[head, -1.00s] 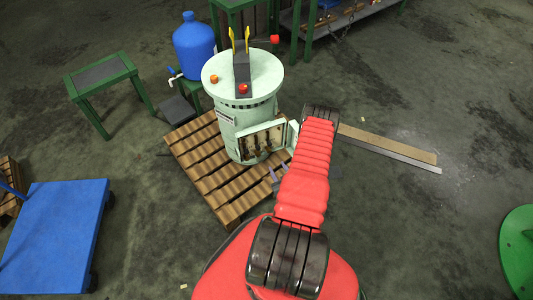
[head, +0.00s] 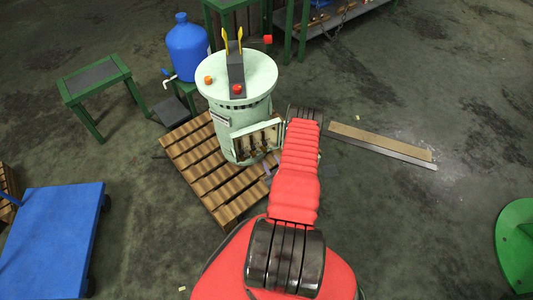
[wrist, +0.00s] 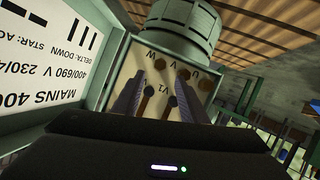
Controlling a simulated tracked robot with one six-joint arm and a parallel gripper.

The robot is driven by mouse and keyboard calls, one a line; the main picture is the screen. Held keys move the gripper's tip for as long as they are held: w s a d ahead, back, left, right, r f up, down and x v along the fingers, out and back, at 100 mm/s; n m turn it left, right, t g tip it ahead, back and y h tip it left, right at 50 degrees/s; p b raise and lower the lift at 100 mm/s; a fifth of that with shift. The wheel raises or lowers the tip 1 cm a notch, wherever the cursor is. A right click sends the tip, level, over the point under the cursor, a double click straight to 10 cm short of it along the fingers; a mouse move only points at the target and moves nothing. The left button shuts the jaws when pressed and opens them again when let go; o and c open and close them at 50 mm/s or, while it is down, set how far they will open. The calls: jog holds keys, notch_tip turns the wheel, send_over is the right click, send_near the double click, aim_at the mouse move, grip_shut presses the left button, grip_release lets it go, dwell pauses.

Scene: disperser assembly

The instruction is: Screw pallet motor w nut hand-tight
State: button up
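The pale green motor (head: 233,118) stands upright on a wooden pallet (head: 188,170). Its terminal box (head: 256,138) is open on the side towards me. In the wrist view the tan terminal board (wrist: 165,66) carries upside-down letters, V1 among them, and several dark round terminals or nuts, such as a brown one (wrist: 184,75). I cannot tell which is the W nut. My gripper (wrist: 159,79) points at the board with its two purple-grey fingers apart. Terminals show between them, with nothing visibly gripped. Contact cannot be told. In the head view my arm mostly hides the gripper.
A label plate with mains text (wrist: 45,60) is close at left in the wrist view. A blue jug (head: 187,46) and green stool (head: 95,82) stand behind and left of the motor. A blue cart (head: 52,240) is at lower left.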

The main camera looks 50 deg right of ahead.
aim_at(265, 151)
jog(key=x, duration=0.9)
jog(key=shift+c, duration=0.6)
grip_shut()
jog(key=shift+s+d, duration=0.1)
jog(key=shift+d, duration=0.1)
jog(key=shift+a, duration=0.1)
